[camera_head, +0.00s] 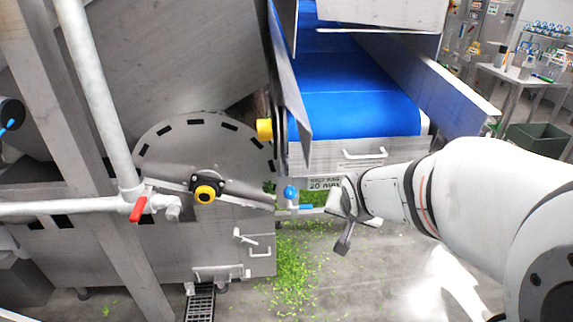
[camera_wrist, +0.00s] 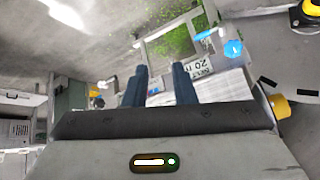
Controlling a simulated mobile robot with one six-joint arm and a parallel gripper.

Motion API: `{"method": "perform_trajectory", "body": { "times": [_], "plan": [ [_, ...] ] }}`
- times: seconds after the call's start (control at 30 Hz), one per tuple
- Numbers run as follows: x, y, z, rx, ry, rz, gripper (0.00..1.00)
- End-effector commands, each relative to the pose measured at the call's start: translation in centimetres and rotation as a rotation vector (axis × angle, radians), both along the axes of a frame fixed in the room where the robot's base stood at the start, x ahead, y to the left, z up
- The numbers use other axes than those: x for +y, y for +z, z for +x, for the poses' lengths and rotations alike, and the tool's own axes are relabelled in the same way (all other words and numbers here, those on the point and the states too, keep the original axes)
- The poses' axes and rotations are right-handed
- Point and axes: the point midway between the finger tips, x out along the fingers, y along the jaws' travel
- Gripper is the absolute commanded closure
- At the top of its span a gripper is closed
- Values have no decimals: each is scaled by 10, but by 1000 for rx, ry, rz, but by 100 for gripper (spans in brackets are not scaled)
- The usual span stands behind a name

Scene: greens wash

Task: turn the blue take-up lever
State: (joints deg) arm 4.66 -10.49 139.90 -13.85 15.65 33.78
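The blue take-up lever (camera_head: 305,207) is a small blue handle beside a round blue knob (camera_head: 290,192), low on the front of the conveyor. In the wrist view the lever (camera_wrist: 205,34) and the blue knob (camera_wrist: 233,48) lie beyond and to the right of my fingers. My gripper (camera_head: 338,218) is just right of the lever in the head view and apart from it. In the wrist view my gripper (camera_wrist: 158,72) has its two dark fingers spread with nothing between them.
Green scraps (camera_head: 292,270) lie on the floor below.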

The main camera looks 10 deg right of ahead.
Motion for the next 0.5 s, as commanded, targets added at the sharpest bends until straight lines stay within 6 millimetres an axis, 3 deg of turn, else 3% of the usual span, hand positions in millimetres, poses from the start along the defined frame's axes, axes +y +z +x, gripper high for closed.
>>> {"method": "perform_trajectory", "body": {
  "times": [0.03, 0.2, 0.33, 0.5],
  "plan": [
    [-6, -30, 23, -62, -50, 41, 76],
    [-12, -79, 94, -307, -173, 280, 76],
    [-6, -117, 131, -437, -220, 544, 76],
    [8, -156, 155, -504, -245, 903, 76]
  ]
}}
